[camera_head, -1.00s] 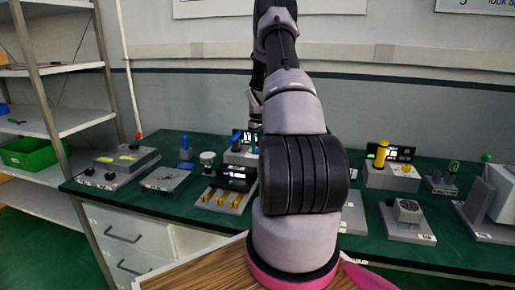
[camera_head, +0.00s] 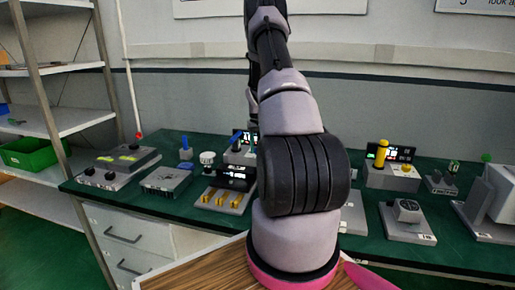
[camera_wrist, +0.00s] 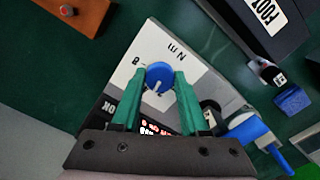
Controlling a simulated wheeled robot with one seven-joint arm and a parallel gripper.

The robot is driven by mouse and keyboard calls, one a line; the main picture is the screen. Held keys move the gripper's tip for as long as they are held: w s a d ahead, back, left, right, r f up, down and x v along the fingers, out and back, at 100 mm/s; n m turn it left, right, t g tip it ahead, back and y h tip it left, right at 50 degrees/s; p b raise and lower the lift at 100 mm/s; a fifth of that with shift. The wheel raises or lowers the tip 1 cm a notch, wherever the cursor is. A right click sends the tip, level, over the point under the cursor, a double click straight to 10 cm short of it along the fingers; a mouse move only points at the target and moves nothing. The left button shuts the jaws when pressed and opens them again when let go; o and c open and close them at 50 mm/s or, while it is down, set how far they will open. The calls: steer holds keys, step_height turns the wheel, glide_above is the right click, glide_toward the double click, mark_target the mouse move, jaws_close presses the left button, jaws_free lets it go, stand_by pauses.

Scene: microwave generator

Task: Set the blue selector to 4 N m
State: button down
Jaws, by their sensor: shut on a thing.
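The blue selector (camera_wrist: 159,75) is a round knob with a pale pointer line, on a light panel (camera_wrist: 150,38) in the wrist view. "N m" and what looks like an 8 are printed near it; the other scale marks are hidden or too small to read. My gripper (camera_wrist: 159,76) has its two green fingers closed on opposite sides of the knob. The pointer line runs toward the lower edge of the wrist view, between the fingers. A red-lit display (camera_wrist: 155,128) is partly covered by the fingers. In the head view my arm hides the gripper and selector.
A blue lever-like part (camera_wrist: 245,128) stands close right of the fingers in the wrist view. A dark box (camera_wrist: 262,22) and an orange-brown block (camera_wrist: 75,12) lie beyond the panel. Several other devices crowd the green table (camera_head: 365,225) in the head view.

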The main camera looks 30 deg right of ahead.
steer(key=shift+m, duration=0.9)
steer(key=shift+c, duration=2.1)
jaws_free()
steer(key=shift+r, duration=0.15)
step_height(320, 180, up, 10)
steer(key=shift+r, duration=0.25)
